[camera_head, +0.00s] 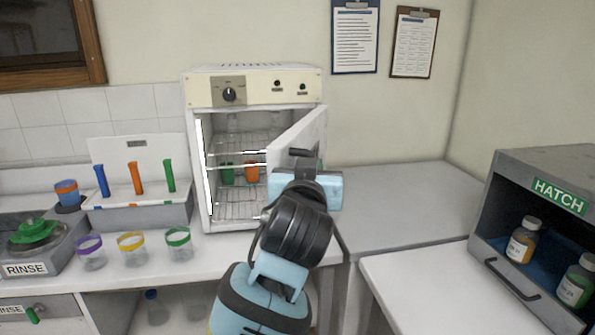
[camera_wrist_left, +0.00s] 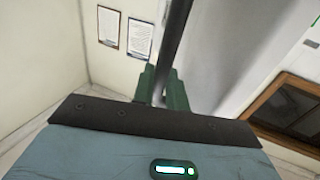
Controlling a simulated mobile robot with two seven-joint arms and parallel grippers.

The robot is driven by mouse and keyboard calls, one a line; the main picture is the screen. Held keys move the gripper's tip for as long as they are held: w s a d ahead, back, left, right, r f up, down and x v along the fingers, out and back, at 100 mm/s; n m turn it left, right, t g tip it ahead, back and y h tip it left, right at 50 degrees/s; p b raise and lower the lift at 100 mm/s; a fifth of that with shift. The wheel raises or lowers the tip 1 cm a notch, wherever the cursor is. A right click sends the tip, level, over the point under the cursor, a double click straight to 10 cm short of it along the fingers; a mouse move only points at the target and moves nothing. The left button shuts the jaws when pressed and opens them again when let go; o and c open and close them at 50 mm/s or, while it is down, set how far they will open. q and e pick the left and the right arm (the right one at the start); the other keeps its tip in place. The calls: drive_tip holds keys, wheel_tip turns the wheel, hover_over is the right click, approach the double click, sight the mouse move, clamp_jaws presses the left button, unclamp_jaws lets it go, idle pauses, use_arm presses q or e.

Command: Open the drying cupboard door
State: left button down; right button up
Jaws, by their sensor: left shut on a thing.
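The white drying cupboard (camera_head: 255,90) stands on the counter, with a cream control panel on top. Its door (camera_head: 312,128) is swung partly open to the right, and the wire shelves inside show. My left gripper (camera_head: 303,160) is at the door's front face, with my arm hiding the lower part of the door. In the left wrist view, the green fingers of my left gripper (camera_wrist_left: 162,90) are closed around the dark bar of the door handle (camera_wrist_left: 176,40). My right gripper is not in view.
Inside the cupboard are a green cup (camera_head: 227,173) and an orange cup (camera_head: 252,172). Several ringed glass beakers (camera_head: 132,248) stand on the counter at left. A grey hatch box (camera_head: 495,207) with bottles is at right. The counter right of the cupboard (camera_head: 405,205) is clear.

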use_arm(q)
drive_tip(key=shift+d, duration=0.2)
drive_tip(key=c, duration=1.8)
unclamp_jaws()
drive_tip(key=shift+s+a, duration=0.1)
